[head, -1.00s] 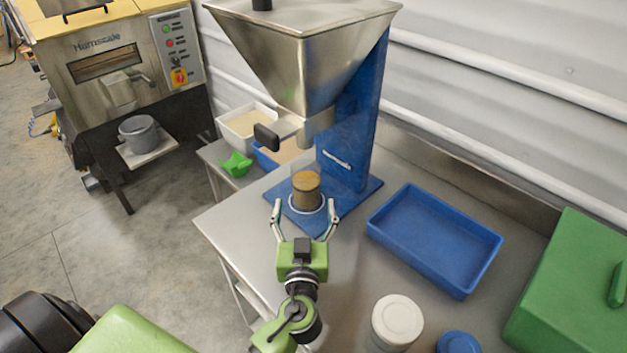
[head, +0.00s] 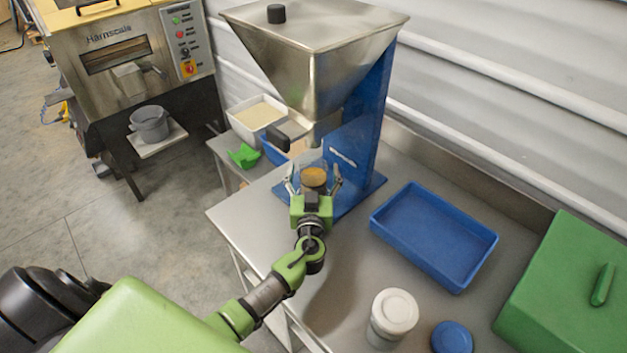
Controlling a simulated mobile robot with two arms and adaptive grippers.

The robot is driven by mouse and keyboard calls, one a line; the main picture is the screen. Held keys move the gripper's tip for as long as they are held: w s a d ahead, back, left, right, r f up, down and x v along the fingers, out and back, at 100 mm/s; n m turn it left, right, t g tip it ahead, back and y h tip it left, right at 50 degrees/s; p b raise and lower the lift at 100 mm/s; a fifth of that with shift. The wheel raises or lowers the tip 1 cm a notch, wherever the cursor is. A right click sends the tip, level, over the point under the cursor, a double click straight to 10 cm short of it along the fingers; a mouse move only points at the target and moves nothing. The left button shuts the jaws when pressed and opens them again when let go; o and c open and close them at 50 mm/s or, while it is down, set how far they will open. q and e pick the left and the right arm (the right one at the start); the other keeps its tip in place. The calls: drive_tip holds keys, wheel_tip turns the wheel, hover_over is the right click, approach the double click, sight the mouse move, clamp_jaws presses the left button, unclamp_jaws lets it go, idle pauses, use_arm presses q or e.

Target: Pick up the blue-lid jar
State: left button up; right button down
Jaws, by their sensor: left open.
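A clear open-topped jar (head: 314,179) with brown contents stands on the blue base below the steel hopper's spout. My left gripper (head: 313,181) is open, with one finger on each side of this jar; I cannot tell whether they touch it. A round blue lid (head: 452,337) shows at the lower right of the bench; I cannot tell whether a jar is under it. My right gripper is not in view.
The steel hopper (head: 315,60) and its blue column (head: 362,125) rise over the jar. A blue tray (head: 376,222), a white-lidded jar (head: 394,312) and a green box (head: 575,290) are on the bench. A white bin (head: 236,119) is behind left.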

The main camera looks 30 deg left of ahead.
use_arm(q)
drive_tip(key=shift+x, duration=0.8)
drive_tip(key=c, duration=1.6)
clamp_jaws()
drive_tip(key=shift+r, duration=0.2)
